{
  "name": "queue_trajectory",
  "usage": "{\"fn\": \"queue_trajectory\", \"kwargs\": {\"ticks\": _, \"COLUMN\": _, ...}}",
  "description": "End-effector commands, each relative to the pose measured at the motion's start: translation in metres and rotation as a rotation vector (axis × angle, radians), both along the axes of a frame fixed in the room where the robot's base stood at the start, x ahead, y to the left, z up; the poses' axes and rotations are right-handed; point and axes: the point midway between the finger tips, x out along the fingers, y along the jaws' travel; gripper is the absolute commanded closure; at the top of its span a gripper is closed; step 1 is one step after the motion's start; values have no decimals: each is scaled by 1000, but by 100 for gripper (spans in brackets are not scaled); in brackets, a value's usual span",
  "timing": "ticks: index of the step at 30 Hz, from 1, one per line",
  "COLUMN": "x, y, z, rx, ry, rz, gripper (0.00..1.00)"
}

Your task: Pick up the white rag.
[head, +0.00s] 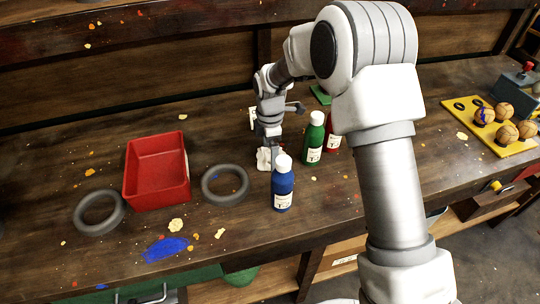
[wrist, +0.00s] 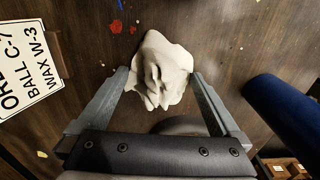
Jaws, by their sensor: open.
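The white rag (wrist: 163,62) is a crumpled heap on the dark wooden bench, seen in the wrist view just ahead of and between my fingers. My gripper (wrist: 159,75) is open, with one grey finger on each side of the rag's near part. I cannot tell whether the fingers touch it. In the head view the rag (head: 263,159) shows as a small white patch under my gripper (head: 271,153), partly hidden by it.
A blue bottle (head: 283,186) stands close to my gripper, with a green bottle (head: 313,140) and a red bottle (head: 333,135) behind. Grey rings (head: 225,186) and a red bin (head: 157,172) lie left. A yellow board (head: 496,127) holds balls. A lettered card (wrist: 28,62) is left.

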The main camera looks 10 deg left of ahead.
Motion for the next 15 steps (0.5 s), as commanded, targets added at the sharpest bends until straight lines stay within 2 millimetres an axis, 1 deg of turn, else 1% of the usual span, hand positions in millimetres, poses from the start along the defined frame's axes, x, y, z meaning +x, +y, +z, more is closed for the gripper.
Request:
{"fn": "queue_trajectory", "kwargs": {"ticks": 4, "x": 0, "y": 0, "z": 0, "rx": 0, "ry": 0, "rz": 0, "gripper": 0}}
{"fn": "queue_trajectory", "kwargs": {"ticks": 8, "x": 0, "y": 0, "z": 0, "rx": 0, "ry": 0, "rz": 0, "gripper": 23}}
{"fn": "queue_trajectory", "kwargs": {"ticks": 9, "x": 0, "y": 0, "z": 0, "rx": 0, "ry": 0, "rz": 0, "gripper": 31}}
{"fn": "queue_trajectory", "kwargs": {"ticks": 11, "x": 0, "y": 0, "z": 1, "rx": 0, "ry": 0, "rz": 0, "gripper": 41}}
{"fn": "queue_trajectory", "kwargs": {"ticks": 12, "x": 0, "y": 0, "z": 1, "rx": 0, "ry": 0, "rz": 0, "gripper": 49}}
{"fn": "queue_trajectory", "kwargs": {"ticks": 14, "x": 0, "y": 0, "z": 1, "rx": 0, "ry": 0, "rz": 0, "gripper": 59}}
{"fn": "queue_trajectory", "kwargs": {"ticks": 15, "x": 0, "y": 0, "z": 1, "rx": 0, "ry": 0, "rz": 0, "gripper": 67}}
